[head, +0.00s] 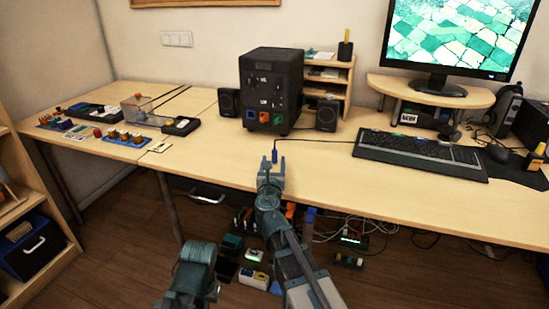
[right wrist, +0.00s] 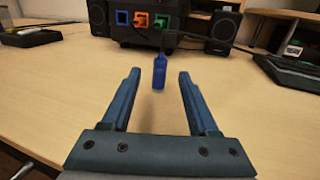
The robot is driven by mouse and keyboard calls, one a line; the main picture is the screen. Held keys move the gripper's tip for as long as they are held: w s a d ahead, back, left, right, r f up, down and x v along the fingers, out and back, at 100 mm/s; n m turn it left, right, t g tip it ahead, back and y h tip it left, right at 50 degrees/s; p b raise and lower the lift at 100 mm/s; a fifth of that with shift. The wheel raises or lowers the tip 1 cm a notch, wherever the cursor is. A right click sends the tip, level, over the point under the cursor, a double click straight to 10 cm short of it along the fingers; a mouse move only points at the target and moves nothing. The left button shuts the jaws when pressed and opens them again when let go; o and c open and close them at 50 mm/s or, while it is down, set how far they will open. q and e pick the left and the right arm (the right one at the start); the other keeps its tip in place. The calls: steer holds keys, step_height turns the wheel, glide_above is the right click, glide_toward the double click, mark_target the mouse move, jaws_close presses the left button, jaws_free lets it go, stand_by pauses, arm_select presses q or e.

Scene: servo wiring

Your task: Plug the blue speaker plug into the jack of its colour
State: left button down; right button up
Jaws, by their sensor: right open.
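Small speakers (head: 229,103) flank the box. A keyboard (head: 420,156) lies to the right under the monitor (head: 452,37). Trays and small parts (head: 126,137) cover the left desk. The desk (head: 215,160) is clear between plug and box.

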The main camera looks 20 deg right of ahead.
mark_target(274, 154)
steer(key=shift+x, duration=2.85)
steer(key=shift+s, duration=0.1)
steer(key=shift+c, duration=0.2)
jaws_close()
